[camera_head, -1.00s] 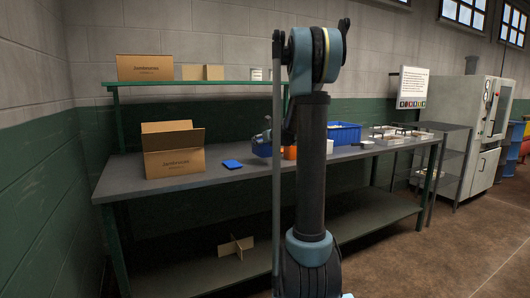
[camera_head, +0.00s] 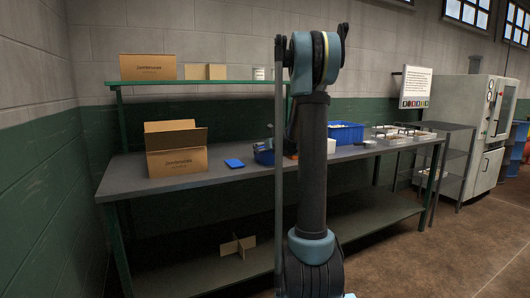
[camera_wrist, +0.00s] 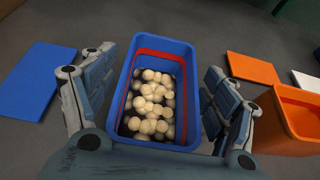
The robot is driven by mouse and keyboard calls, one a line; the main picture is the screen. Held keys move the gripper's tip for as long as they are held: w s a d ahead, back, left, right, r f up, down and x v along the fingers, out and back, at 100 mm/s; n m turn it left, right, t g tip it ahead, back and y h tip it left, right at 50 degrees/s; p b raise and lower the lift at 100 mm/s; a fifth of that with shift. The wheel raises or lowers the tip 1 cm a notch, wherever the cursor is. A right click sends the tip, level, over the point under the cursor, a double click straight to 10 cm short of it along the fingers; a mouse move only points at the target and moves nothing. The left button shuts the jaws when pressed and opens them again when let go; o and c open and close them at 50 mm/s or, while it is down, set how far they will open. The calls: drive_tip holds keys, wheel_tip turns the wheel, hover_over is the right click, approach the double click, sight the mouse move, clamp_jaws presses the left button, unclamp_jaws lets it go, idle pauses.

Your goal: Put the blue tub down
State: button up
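The blue tub (camera_wrist: 162,48) sits between the two fingers of my gripper (camera_wrist: 160,95) in the wrist view. It is upright, has a red band inside, and holds many round, cream-coloured pieces (camera_wrist: 152,105). One finger is close beside each long wall. I cannot tell whether both pads press on the walls, or whether the tub's base touches the table. In the head view the blue tub (camera_head: 264,157) is at the workbench (camera_head: 225,180), partly hidden by my gripper and arm.
An orange tub (camera_wrist: 284,122) stands close to the right finger, with an orange plate (camera_wrist: 252,68) behind it. A blue plate (camera_wrist: 35,80) lies to the left. An open carton (camera_head: 178,163), a larger blue bin (camera_head: 346,133) and trays (camera_head: 392,139) also occupy the bench.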

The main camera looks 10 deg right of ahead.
drive_tip(key=shift+r, duration=0.1)
drive_tip(key=v, duration=1.2)
drive_tip(key=s+a+f+n+g, duration=0.2)
drive_tip(key=s+a+f+n, duration=0.1)
drive_tip(key=s+n, duration=0.35)
drive_tip(key=s+a+f+n+g, duration=0.25)
drive_tip(key=s+n, duration=0.25)
drive_tip(key=s, duration=0.3)
drive_tip(key=s+a+f+n+g, duration=0.1)
drive_tip(key=s+a+f+n, duration=0.15)
drive_tip(key=s+n, duration=0.4)
drive_tip(key=s+d+f+n+g+h, duration=0.2)
drive_tip(key=s+f+n, duration=0.5)
drive_tip(key=s, duration=0.5)
drive_tip(key=s+d+f+n+g+h, duration=0.2)
drive_tip(key=s+f+n, duration=0.5)
drive_tip(key=s, duration=0.6)
drive_tip(key=shift+d+n+g, duration=0.35)
drive_tip(key=shift+n+g, duration=0.05)
drive_tip(key=shift+g, duration=0.15)
